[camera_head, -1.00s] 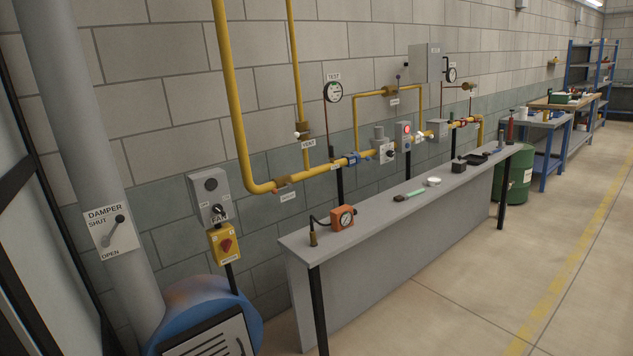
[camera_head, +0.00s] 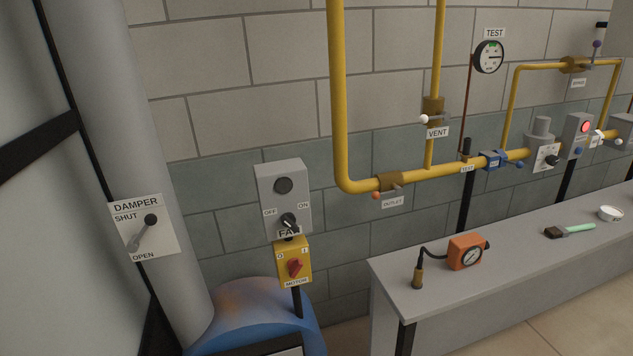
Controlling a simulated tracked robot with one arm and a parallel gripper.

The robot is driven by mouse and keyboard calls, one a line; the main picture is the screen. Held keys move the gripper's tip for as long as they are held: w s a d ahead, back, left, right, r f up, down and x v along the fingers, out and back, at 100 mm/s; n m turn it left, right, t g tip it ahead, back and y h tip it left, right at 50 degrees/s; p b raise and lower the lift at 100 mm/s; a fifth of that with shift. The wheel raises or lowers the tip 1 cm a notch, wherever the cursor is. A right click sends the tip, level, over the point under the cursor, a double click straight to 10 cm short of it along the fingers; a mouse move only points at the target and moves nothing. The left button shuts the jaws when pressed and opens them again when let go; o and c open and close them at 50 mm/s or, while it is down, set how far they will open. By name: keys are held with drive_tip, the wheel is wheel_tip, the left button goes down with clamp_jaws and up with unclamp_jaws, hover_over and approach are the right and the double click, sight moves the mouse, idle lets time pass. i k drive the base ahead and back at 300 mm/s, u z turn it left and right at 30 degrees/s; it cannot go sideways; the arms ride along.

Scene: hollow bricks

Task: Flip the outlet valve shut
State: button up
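The outlet valve (camera_head: 389,182) is a brass body on the lower run of the yellow pipe, just right of the bend. Its short lever with an orange knob (camera_head: 376,195) points left, roughly along the pipe. An OUTLET label (camera_head: 392,202) hangs below it. My gripper does not show in the view, so its opening and distance from the valve are hidden.
The vent valve (camera_head: 433,112) is on the riser above. The fan switch box (camera_head: 284,198), red motor switch (camera_head: 294,267) and damper plate (camera_head: 143,227) are at left. A grey bench (camera_head: 450,305) with an orange gauge (camera_head: 467,252) stands below the pipe at right.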

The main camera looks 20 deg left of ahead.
sight(375, 195)
drive_tip(key=z, duration=0.05)
drive_tip(key=i, duration=0.2)
drive_tip(key=u, duration=0.1)
drive_tip(key=k, duration=0.6)
drive_tip(key=z, duration=0.6)
drive_tip(key=i, duration=1.65)
drive_tip(key=u, duration=0.45)
